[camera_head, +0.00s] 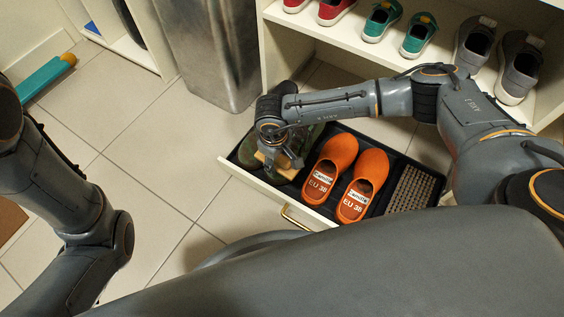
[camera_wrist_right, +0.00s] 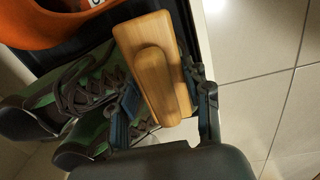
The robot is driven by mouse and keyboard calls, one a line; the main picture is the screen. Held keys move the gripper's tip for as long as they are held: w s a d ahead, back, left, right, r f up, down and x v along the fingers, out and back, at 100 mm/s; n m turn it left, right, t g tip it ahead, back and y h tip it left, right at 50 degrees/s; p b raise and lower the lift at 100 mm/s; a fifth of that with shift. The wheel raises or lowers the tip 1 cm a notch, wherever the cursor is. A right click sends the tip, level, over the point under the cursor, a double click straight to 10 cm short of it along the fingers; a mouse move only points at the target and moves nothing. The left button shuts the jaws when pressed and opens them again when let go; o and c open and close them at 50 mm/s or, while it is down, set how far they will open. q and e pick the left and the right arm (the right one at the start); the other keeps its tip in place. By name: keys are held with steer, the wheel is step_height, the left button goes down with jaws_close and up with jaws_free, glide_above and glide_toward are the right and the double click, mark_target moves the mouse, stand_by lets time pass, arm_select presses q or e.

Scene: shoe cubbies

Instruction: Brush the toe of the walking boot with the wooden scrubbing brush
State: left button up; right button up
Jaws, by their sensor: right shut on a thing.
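The wooden scrubbing brush (camera_wrist_right: 164,38) is a pale wood block with a raised grip. My right gripper (camera_head: 277,160) is shut on it, with a finger on either side in the right wrist view (camera_wrist_right: 163,88). The brush also shows as a tan edge below the gripper in the head view (camera_head: 266,162). Dark green laced walking boots (camera_wrist_right: 88,92) lie in the open drawer, largely hidden by my right gripper in the head view (camera_head: 246,154). The brush is right over or against the boots; I cannot tell if its bristles touch. My left gripper is out of view.
Cubby shelves with several shoes stand behind. The tiled floor left of the drawer is clear.

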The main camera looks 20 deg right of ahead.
steer(key=shift+w+a, duration=0.1)
steer(key=shift+w, duration=0.05)
steer(key=shift+w+a, duration=0.1)
steer(key=shift+w+a+f+b, duration=0.15)
steer(key=shift+w+a+b, duration=0.2)
steer(key=shift+w+b, duration=0.25)
steer(key=shift+w+a, duration=0.2)
steer(key=shift+s+d, duration=0.4)
steer(key=shift+s, duration=0.1)
steer(key=shift+s+d+p, duration=0.35)
steer(key=shift+s+p, duration=0.05)
steer(key=shift+s, duration=0.15)
